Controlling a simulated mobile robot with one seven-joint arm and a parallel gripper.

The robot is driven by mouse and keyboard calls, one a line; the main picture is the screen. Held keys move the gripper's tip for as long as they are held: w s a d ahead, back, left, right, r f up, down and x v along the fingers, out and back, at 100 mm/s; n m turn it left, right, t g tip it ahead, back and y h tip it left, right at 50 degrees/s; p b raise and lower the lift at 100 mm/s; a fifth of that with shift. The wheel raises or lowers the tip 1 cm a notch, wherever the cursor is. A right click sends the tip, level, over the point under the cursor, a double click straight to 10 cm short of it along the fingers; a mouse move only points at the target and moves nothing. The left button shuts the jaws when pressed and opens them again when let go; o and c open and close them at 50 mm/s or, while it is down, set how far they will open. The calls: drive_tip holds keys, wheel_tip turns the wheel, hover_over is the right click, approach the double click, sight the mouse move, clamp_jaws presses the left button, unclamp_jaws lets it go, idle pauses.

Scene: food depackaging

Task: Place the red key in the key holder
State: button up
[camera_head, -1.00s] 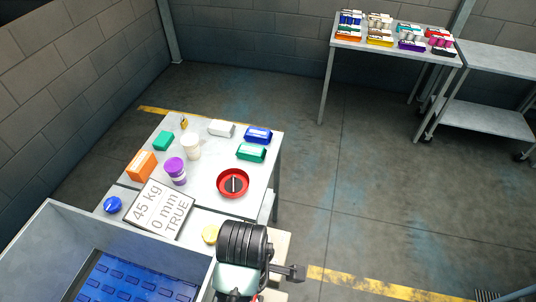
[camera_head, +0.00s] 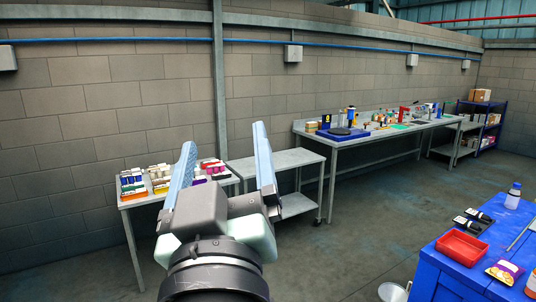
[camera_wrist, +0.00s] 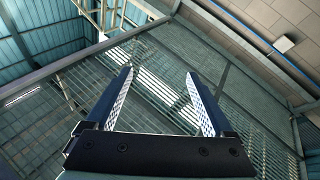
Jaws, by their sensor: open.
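My gripper (camera_head: 223,136) is raised in front of the body camera, its two blue fingers spread wide and pointing up. In the wrist view my gripper (camera_wrist: 158,73) is open with nothing between the fingers. I cannot make out a red key or a key holder in either current view. A small red item (camera_head: 404,113) stands on the long bench at the back; it is too small to tell what it is.
A small table (camera_head: 150,199) with packaged goods and an empty shelf table (camera_head: 273,160) stand by the wall. A long bench (camera_head: 385,132) holds many items. A blue table (camera_head: 455,285) at lower right bears a red tray (camera_head: 461,247) and a bottle (camera_head: 513,196). Open floor lies between.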

drive_tip(key=s+d+r+m+t+h, duration=0.2)
drive_tip(key=s+d+r+m+t, duration=0.2)
drive_tip(key=s+r, duration=0.4)
wheel_tip(320, 180, up, 4)
drive_tip(key=shift+d+f+m+t+h, duration=0.25)
drive_tip(key=shift+d+m+t+h, duration=0.15)
drive_tip(key=shift+d+t, duration=0.3)
drive_tip(key=shift+s, duration=0.1)
wheel_tip(320, 180, down, 8)
drive_tip(key=b, duration=0.7)
drive_tip(key=shift+b, duration=0.4)
drive_tip(key=shift+a, duration=0.1)
